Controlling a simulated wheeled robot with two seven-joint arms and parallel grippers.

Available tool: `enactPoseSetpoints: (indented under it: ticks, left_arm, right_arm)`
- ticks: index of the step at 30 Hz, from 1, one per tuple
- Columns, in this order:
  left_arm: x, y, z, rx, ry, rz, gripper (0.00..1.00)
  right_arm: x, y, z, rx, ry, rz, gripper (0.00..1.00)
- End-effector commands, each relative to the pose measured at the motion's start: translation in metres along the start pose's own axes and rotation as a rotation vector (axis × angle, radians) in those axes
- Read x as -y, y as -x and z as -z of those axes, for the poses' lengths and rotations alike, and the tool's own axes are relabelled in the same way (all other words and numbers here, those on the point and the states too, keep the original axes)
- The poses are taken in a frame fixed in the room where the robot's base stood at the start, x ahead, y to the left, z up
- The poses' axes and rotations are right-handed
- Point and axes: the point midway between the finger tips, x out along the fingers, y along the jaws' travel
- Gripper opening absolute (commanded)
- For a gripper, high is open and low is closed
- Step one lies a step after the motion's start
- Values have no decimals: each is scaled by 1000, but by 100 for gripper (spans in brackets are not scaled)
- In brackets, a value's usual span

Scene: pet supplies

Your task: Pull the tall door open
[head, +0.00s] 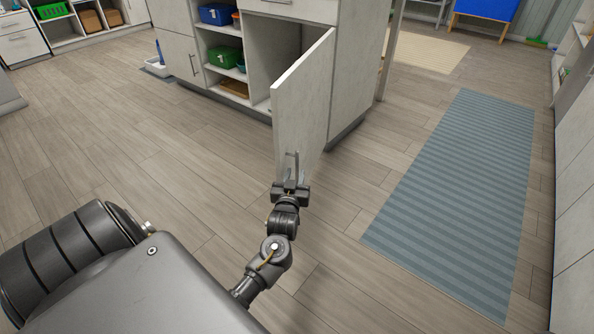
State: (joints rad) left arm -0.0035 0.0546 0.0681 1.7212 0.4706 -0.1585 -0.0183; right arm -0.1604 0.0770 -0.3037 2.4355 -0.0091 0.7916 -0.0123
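The tall door (304,98) is a pale wood-grain panel on the island cabinet. It stands swung well out from the cabinet, and an open compartment (272,55) shows behind it. My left gripper (290,178) is at the door's near edge, low on the panel, at the grey handle (291,163). It appears shut on the handle, though the fingertips are small and partly hidden. My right gripper is out of view.
Shelves beside the compartment hold a blue bin (217,14), a green bin (224,57) and a brown basket (234,88). A blue-grey striped rug (460,190) lies at right, near white cabinets (575,190). The wooden floor (150,160) at left is clear.

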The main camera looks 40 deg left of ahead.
Motion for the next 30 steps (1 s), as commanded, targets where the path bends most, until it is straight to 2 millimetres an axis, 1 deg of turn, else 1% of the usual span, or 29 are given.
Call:
enactPoseSetpoints:
  ticks: [1,3,6,9,13,20,26,27,30]
  left_arm:
    - [0,-10,-2,-3,-1,0,28]
    - [0,-21,-2,-3,-1,1,28]
    - [0,-33,-2,-1,-1,0,28]
    - [0,-40,-1,0,-1,0,28]
    - [0,-45,0,0,0,0,28]
    - [0,-45,0,0,0,0,28]
    - [0,-44,0,1,0,0,2]
    - [0,-44,0,1,-1,0,0]
    - [0,-44,0,1,-1,0,0]
  right_arm:
    - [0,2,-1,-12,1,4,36]
    - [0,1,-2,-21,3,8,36]
    - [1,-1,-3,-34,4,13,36]
    - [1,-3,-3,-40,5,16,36]
    - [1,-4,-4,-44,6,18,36]
    - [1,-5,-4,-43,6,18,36]
    - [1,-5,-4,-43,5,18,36]
    - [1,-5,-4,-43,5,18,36]
    - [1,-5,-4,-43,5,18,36]
